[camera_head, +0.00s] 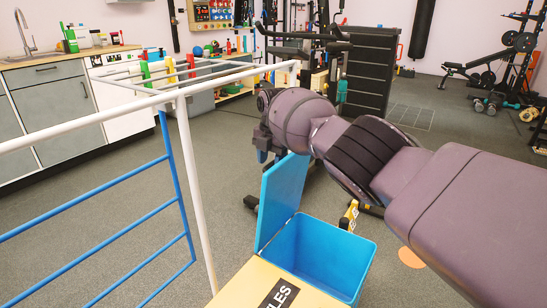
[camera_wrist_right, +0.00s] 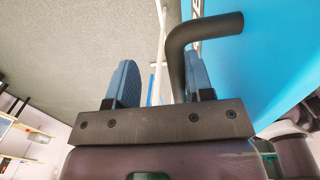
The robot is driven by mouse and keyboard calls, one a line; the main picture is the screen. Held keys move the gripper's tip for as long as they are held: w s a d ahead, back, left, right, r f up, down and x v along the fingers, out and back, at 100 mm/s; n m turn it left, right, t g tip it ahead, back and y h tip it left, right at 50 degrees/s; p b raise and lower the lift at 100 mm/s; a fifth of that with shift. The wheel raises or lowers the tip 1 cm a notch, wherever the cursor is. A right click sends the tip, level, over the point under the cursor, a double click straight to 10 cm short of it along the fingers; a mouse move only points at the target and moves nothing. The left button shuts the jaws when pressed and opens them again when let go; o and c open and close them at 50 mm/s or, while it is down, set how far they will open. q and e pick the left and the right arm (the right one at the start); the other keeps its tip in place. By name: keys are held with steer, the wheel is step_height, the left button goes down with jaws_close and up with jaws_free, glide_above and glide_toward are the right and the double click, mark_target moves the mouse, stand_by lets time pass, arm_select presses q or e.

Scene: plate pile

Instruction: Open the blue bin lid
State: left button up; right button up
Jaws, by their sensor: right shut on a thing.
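The blue bin (camera_head: 325,252) stands at the lower middle of the head view, and its inside shows. Its blue lid (camera_head: 281,198) stands up steeply on the bin's left side, clear of the opening; the lid's blue face also fills the right of the right wrist view (camera_wrist_right: 270,55). My right gripper (camera_head: 264,157) is at the lid's upper edge, partly hidden by its own wrist. In the wrist view its two blue fingers (camera_wrist_right: 160,78) stand either side of a dark bent handle (camera_wrist_right: 205,32) by the lid, and it is shut on this handle. My left gripper is not in view.
A yellow-topped box with a black label (camera_head: 279,294) stands at the bin's front left. A white and blue rail frame (camera_head: 187,165) runs close on the left. A counter with a sink (camera_head: 35,57) is at the far left.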

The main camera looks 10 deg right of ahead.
steer(key=shift+a+r, duration=0.15)
steer(key=shift+r, duration=0.05)
step_height(320, 180, up, 10)
steer(key=p, duration=0.1)
steer(key=shift+s+d+r+p, duration=0.2)
steer(key=shift+s+d+p, duration=0.05)
steer(key=shift+d+p, duration=0.15)
